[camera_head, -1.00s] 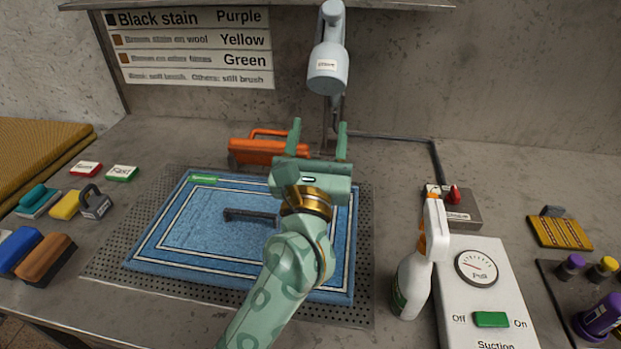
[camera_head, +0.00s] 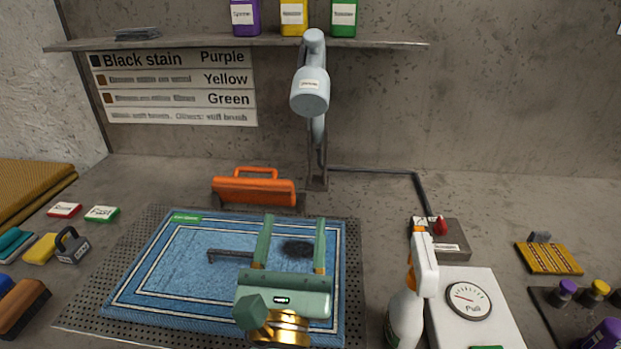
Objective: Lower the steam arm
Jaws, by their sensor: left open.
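The steam arm (camera_head: 311,92) is a pale grey-blue arm with a labelled cylindrical head. It stands raised on a thin post behind the work surface, against the back wall. My left gripper (camera_head: 292,243) is green, with two upright, parallel fingers spread apart and nothing between them. It is over the right part of the blue rug (camera_head: 185,262), in front of and below the steam arm and well apart from it. A dark stain (camera_head: 298,249) shows on the rug between the fingers. My right gripper is out of view.
An orange tool (camera_head: 254,190) stands behind the rug, left of the post. A dark bar (camera_head: 230,256) lies over the rug. A spray bottle (camera_head: 405,318) and a suction box (camera_head: 482,298) are at right. A shelf (camera_head: 160,44) with several bottles spans the wall above.

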